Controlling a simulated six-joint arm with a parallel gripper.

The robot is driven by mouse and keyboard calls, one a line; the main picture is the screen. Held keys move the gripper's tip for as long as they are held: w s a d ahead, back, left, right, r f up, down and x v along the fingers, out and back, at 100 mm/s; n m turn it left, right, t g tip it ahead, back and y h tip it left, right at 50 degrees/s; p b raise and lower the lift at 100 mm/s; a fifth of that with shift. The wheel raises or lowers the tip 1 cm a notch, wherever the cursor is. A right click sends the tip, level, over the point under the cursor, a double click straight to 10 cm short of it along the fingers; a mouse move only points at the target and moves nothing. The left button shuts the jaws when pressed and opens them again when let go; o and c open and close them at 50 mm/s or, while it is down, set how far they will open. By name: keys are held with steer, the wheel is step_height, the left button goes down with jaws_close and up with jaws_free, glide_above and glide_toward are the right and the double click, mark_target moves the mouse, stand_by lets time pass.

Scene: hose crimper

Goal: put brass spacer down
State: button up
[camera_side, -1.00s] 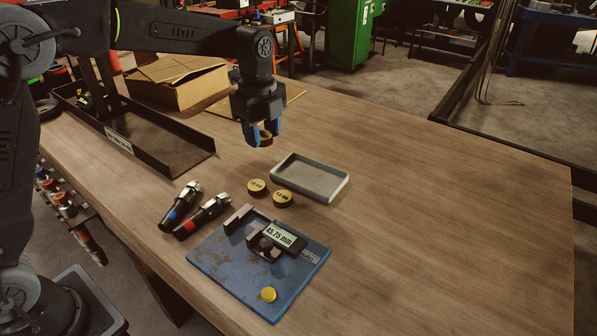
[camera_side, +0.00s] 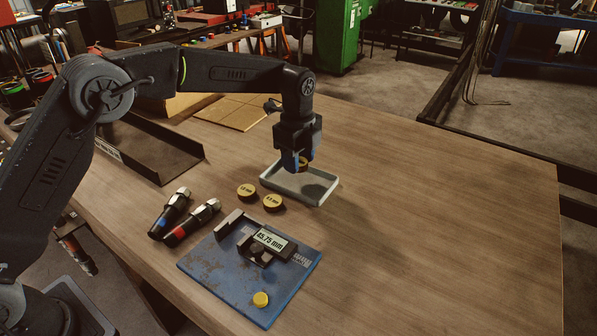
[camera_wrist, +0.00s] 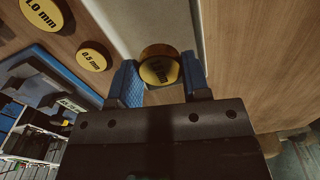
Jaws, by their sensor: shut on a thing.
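My gripper (camera_side: 300,164) is shut on a brass spacer (camera_side: 304,161), which is partly hidden by the fingers. In the wrist view the spacer (camera_wrist: 159,66) is a round brass disc between the two blue fingertips, its marking dark and unreadable. My gripper holds it over the grey shallow tray (camera_side: 325,196); whether it touches the tray floor I cannot tell. Two more brass spacers lie on the table left of the tray: one marked 1.0 mm (camera_side: 246,190) and one marked 0.5 mm (camera_side: 272,202).
A black open tray (camera_side: 150,150) is at the back left. The table's right side is clear.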

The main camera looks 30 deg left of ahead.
mark_target(299, 182)
steer(key=shift+f, duration=2)
steer(key=shift+f, duration=0.1)
steer(key=o, duration=0.7)
steer(key=shift+o, duration=0.2)
